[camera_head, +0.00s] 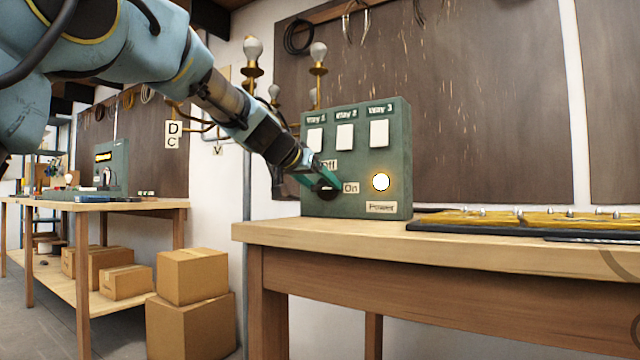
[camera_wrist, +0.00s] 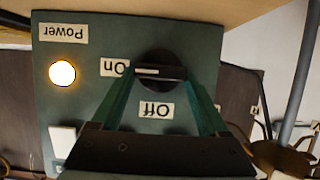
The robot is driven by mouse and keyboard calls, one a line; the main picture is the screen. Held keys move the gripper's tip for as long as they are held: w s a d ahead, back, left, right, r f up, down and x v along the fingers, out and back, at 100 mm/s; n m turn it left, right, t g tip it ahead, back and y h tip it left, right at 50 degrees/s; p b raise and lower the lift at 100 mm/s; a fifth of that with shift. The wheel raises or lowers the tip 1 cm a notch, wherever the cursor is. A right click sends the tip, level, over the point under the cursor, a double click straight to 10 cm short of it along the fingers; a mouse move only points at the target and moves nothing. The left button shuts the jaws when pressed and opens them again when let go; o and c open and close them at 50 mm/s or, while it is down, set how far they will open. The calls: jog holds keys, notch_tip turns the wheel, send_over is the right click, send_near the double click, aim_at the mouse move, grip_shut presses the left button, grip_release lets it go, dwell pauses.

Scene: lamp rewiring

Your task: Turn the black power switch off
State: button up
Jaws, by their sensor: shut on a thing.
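The black power switch (camera_head: 327,194) is a round knob low on the front of a green panel box (camera_head: 400,150). In the wrist view, which shows the panel upside down, the knob (camera_wrist: 162,66) has a white mark that points at the "On" label (camera_wrist: 114,68). The "Off" label (camera_wrist: 156,110) sits at another side of the knob. My gripper (camera_head: 318,181) reaches the knob from the upper left. Its two green fingers (camera_wrist: 162,82) lie on either side of the knob and are shut on it. The fingers partly hide the knob in the head view.
A round power light (camera_head: 381,182) glows beside the knob, above the "Power" label (camera_head: 381,207). Three white rocker switches (camera_head: 345,137) sit higher on the panel. The box stands on a wooden table (camera_head: 300,236). A brass lamp (camera_head: 318,70) stands close behind my arm.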

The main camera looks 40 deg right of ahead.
jog(key=c, duration=0.3)
jog(key=shift+w, duration=0.1)
jog(key=n+b, duration=0.1)
jog(key=g+b, duration=0.1)
jog(key=n+b, duration=0.1)
jog(key=shift+w+a+f+n+g+h, duration=0.15)
jog(key=shift+w+f+n+g+h, duration=0.15)
jog(key=shift+g, duration=0.1)
jog(key=n+g+h+b, duration=0.1)
jog(key=n+b, duration=0.1)
jog(key=shift+w+n+g, duration=0.15)
jog(key=shift+n+g, duration=0.15)
jog(key=n+b, duration=0.2)
jog(key=n+g+h+b, duration=0.1)
jog(key=n+b, duration=0.1)
jog(key=shift+w+f+g+h, duration=0.15)
jog(key=shift+f+g+h, duration=0.15)
jog(key=shift+f, duration=0.05)
jog(key=n+b, duration=0.1)
jog(key=n, duration=0.1)
jog(key=n+g+h+b, duration=0.1)
jog(key=n+b, duration=0.1)
jog(key=shift+f+h+b, duration=0.15)
jog(key=shift+h+b, duration=0.15)
